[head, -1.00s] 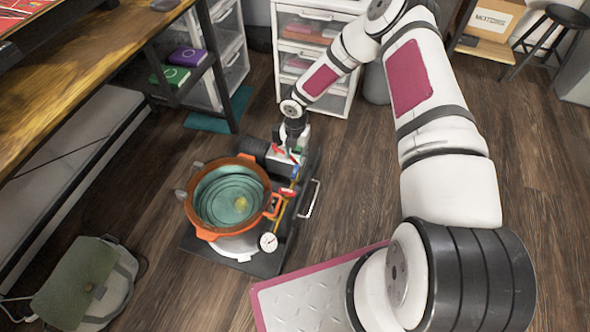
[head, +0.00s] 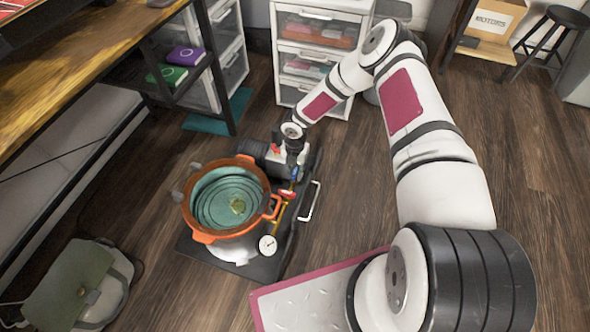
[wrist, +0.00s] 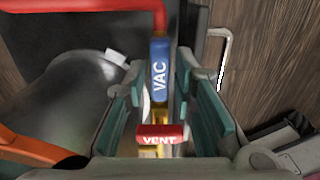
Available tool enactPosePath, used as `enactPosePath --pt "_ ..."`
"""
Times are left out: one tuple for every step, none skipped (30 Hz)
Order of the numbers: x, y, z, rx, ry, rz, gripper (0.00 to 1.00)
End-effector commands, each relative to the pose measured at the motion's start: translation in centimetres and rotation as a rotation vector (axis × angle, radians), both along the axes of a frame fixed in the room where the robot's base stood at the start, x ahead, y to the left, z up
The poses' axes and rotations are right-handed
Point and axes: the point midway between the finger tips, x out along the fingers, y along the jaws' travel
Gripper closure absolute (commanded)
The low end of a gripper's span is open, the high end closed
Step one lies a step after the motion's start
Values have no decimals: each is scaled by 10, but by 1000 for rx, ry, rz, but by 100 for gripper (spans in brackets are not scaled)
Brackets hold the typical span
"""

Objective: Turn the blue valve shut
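The blue valve handle (wrist: 159,72), marked VAC, lies lengthwise in the wrist view, between the two teal-padded fingers of my gripper (wrist: 161,82). The fingers are apart, with a gap on the left of the handle and a narrower one on the right. I cannot tell whether the right pad touches it. A red handle (wrist: 161,134), marked VENT, lies crosswise nearer the wrist camera. In the head view my gripper (head: 294,160) points down over the pump stand, with the blue handle (head: 295,173) just below it and the red handle (head: 288,193) farther below.
An orange-rimmed pot (head: 232,238) with a teal inside stands left of the valves, with a round gauge (head: 267,244) nearby. A red hose (wrist: 90,5) crosses the top of the wrist view. A metal carry handle (head: 309,201) stands at the right. Open wooden floor lies farther right.

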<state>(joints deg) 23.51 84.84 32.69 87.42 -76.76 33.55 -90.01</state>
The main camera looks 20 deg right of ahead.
Motion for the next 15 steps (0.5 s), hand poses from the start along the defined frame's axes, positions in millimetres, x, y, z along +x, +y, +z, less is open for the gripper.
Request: enactPosePath --pt "0 0 0 0 0 0 94" --pt "0 0 0 0 0 0 100" --pt "0 0 0 0 0 0 100" --pt "0 0 0 0 0 0 100" --pt "0 0 0 0 0 0 100" --pt "0 0 0 0 0 0 100" --pt "0 0 0 0 0 0 100" --pt "0 0 0 0 0 -1 100" --pt "0 0 0 0 0 -3 100" --pt "0 0 0 -1 1 -6 100" --pt "0 0 0 -1 1 -9 100" --pt "0 0 0 -1 1 -16 100" --pt "0 0 0 -1 1 -22 100" --pt "0 0 0 -1 0 -30 100" --pt "0 0 0 -1 0 -44 100"
